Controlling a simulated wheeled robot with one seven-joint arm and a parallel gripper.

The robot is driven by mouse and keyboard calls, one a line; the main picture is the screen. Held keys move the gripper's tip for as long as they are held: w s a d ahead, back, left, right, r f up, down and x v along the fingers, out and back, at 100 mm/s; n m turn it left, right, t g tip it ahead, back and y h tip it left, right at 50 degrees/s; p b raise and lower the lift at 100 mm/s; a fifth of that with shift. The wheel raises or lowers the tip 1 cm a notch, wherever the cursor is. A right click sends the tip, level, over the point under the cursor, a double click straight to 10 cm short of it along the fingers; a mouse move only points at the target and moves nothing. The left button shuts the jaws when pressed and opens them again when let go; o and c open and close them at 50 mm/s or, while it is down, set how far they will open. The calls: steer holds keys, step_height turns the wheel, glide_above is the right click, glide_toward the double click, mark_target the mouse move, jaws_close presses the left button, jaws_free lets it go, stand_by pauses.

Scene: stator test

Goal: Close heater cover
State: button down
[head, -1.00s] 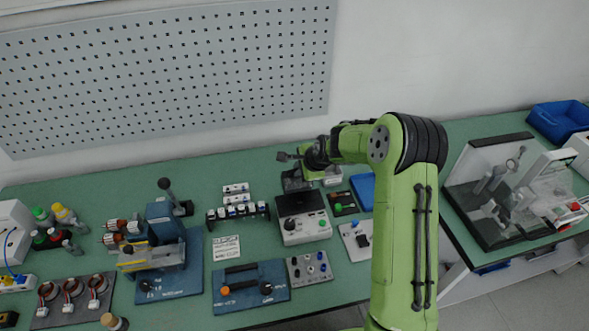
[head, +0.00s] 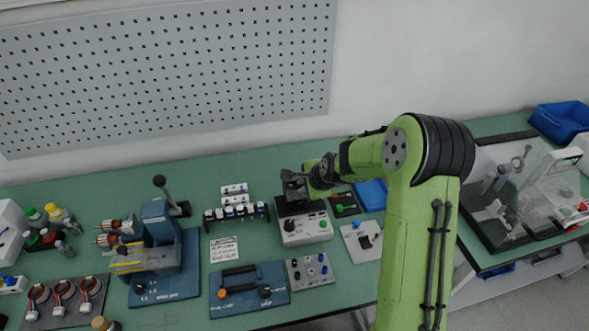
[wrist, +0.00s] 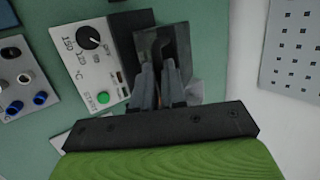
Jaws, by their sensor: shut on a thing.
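The heater (head: 306,230) is a light box with a black dial and a green button, standing in the middle of the bench. In the wrist view its panel (wrist: 88,62) shows temperature markings, the dial and the lit green button. A dark strip (wrist: 128,35) lies along its side. The heater cover (wrist: 172,42) appears as a dark, partly shiny raised piece beside that strip. My gripper (head: 297,183) is at the rear of the heater. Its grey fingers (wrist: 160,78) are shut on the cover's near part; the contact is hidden. The cover's exact angle cannot be told.
A blue tray (head: 371,194) lies to the right. The perforated wall panel (head: 165,75) is behind.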

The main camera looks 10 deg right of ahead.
steer(key=s+f+b, duration=0.3)
steer(key=f+b, duration=0.1)
steer(key=shift+s, duration=0.2)
steer(key=shift+r, duration=0.2)
steer(key=shift+s+f+b, duration=0.3)
steer(key=shift+f+b, duration=0.35)
steer(key=shift+b, duration=0.05)
steer(key=shift+r, duration=0.15)
steer(key=c, duration=1.3)
jaws_free()
steer(key=shift+o, duration=0.2)
